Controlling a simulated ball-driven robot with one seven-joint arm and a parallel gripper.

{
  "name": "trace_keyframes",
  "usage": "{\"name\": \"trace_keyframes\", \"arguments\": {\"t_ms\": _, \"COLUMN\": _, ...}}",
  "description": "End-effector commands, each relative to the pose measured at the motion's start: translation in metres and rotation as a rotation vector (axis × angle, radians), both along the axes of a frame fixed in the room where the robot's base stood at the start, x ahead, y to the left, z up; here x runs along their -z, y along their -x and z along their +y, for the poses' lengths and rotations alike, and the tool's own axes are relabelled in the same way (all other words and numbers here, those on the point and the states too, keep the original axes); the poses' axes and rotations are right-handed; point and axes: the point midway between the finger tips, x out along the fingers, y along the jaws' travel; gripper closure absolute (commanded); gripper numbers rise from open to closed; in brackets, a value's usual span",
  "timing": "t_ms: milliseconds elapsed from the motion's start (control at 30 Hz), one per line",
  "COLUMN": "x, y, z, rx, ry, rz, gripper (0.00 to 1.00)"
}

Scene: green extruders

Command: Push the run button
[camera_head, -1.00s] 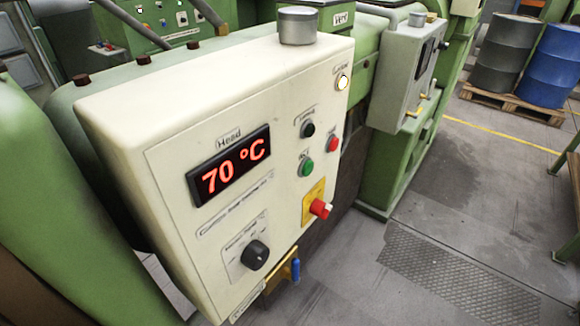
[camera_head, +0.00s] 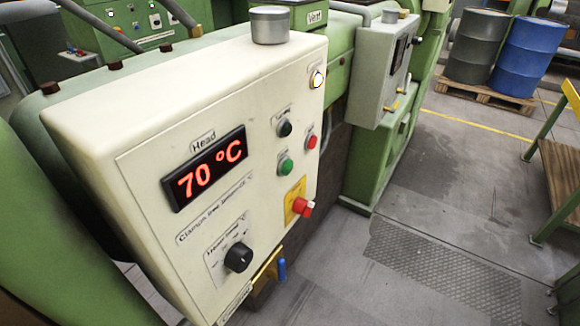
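A cream control box (camera_head: 140,110) fills the left and middle of the view, its front panel angled to the right. A green button (camera_head: 285,166) sits in the middle right of the panel; its small label cannot be read. A black button (camera_head: 284,128) is above it, and a smaller red button (camera_head: 311,141) is to its right. A red emergency-style knob (camera_head: 303,207) on a yellow plate is below. A black rotary knob (camera_head: 238,257) is at the lower left of the panel. My gripper is not in view.
A red display (camera_head: 203,169) reads 70 °C. A lit white lamp (camera_head: 317,78) is at the panel's top right. A smaller grey box (camera_head: 376,70) stands behind. Drums (camera_head: 527,55) on a pallet and a green-framed table (camera_head: 560,165) are at right. The floor (camera_head: 430,205) between is clear.

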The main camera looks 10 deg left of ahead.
Motion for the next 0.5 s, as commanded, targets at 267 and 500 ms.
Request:
{"name": "trace_keyframes", "arguments": {"t_ms": 267, "x": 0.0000, "y": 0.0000, "z": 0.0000, "rx": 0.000, "ry": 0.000, "rz": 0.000, "gripper": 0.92}}
{"name": "trace_keyframes", "arguments": {"t_ms": 500, "x": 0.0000, "y": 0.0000, "z": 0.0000, "rx": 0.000, "ry": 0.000, "rz": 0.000, "gripper": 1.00}}
